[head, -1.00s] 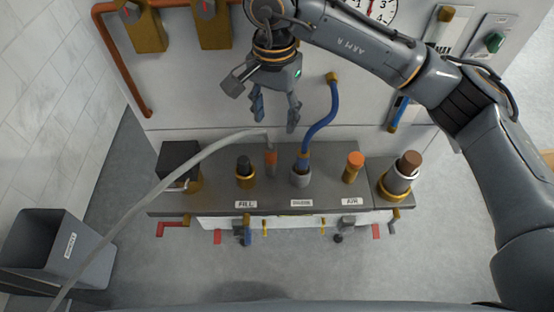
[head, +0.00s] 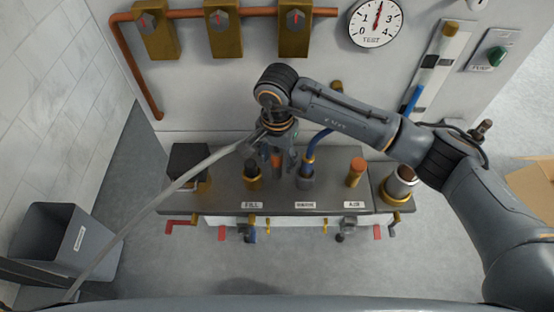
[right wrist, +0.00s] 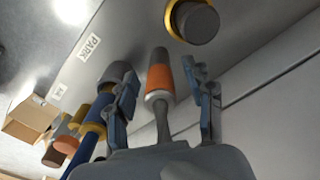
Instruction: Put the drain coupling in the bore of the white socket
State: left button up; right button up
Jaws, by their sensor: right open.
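The coupling with an orange band (head: 277,162) stands on the grey bench top, with a grey hose (head: 205,160) running from it to the lower left. I take it for the drain coupling. My right gripper (head: 283,160) is open around it. In the right wrist view the orange band (right wrist: 159,80) lies between the two spread fingers (right wrist: 160,100), with gaps on both sides. A pale cup in a brass ring (head: 402,178) at the bench's right end holds a brown plug; I cannot tell whether it is the white socket. My left gripper is out of view.
A blue hose (head: 318,143) enters a grey-rimmed fitting right of my gripper. A dark-capped fitting (head: 252,175) stands to the left and an orange-capped one (head: 356,171) to the right. A black block (head: 188,160) and a grey bin (head: 48,240) are further left.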

grip_shut()
dwell(0.4)
